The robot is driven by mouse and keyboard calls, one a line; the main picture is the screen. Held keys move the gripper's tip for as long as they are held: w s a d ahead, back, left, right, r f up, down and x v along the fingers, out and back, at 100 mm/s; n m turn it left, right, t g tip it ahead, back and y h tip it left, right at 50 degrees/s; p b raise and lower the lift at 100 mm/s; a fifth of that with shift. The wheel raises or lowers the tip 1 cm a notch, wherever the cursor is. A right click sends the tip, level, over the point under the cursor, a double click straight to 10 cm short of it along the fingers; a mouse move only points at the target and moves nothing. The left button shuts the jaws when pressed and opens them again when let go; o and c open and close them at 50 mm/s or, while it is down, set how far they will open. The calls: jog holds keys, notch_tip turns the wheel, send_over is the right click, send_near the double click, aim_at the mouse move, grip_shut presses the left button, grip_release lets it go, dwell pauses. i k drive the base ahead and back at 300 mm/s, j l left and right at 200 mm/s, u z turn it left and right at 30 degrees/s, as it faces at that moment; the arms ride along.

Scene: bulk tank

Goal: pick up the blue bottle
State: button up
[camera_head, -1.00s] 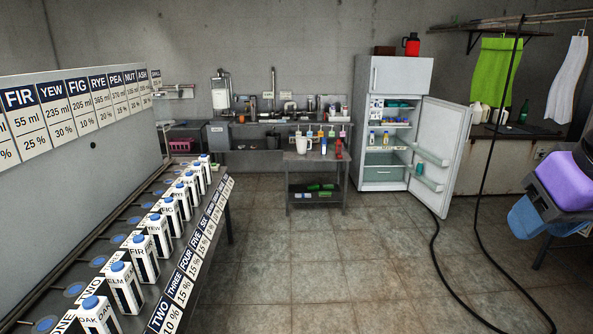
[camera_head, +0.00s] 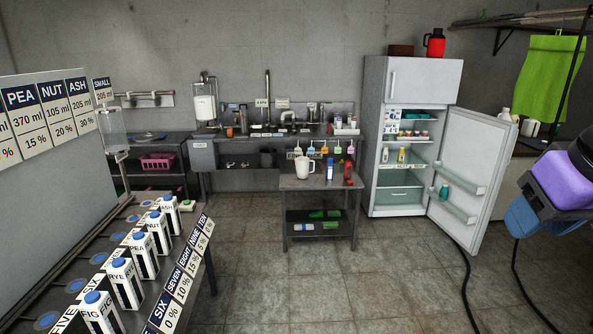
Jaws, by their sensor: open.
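A small blue bottle (camera_head: 330,169) stands upright on the top of a small grey table (camera_head: 300,183) in the middle of the head view. A white mug (camera_head: 305,168) stands to its left and a red bottle (camera_head: 348,169) close to its right. Purple and blue parts of my arm show at the right edge. I see no fingertips of my gripper, and nothing covers the blue bottle.
A rack of white cartons (camera_head: 122,280) runs along the left. An open fridge (camera_head: 420,82) stands right of the table, its door (camera_head: 470,170) swung out, a teal bottle (camera_head: 444,191) in it. A black cable (camera_head: 467,290) lies on the right floor. The floor before the table is clear.

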aim_at(329, 167)
jog(key=i, duration=1.8)
jog(key=i+j+z, duration=0.2)
jog(key=i+z, duration=0.15)
jog(key=i, duration=0.25)
jog(key=i+j+z, duration=0.4)
jog(key=i, duration=0.15)
jog(key=i+j+z, duration=0.35)
jog(key=i+j, duration=0.2)
jog(key=j, duration=0.2)
jog(key=i+j, duration=0.15)
jog(key=j, duration=0.25)
jog(key=i+j, duration=0.2)
jog(key=j, duration=0.15)
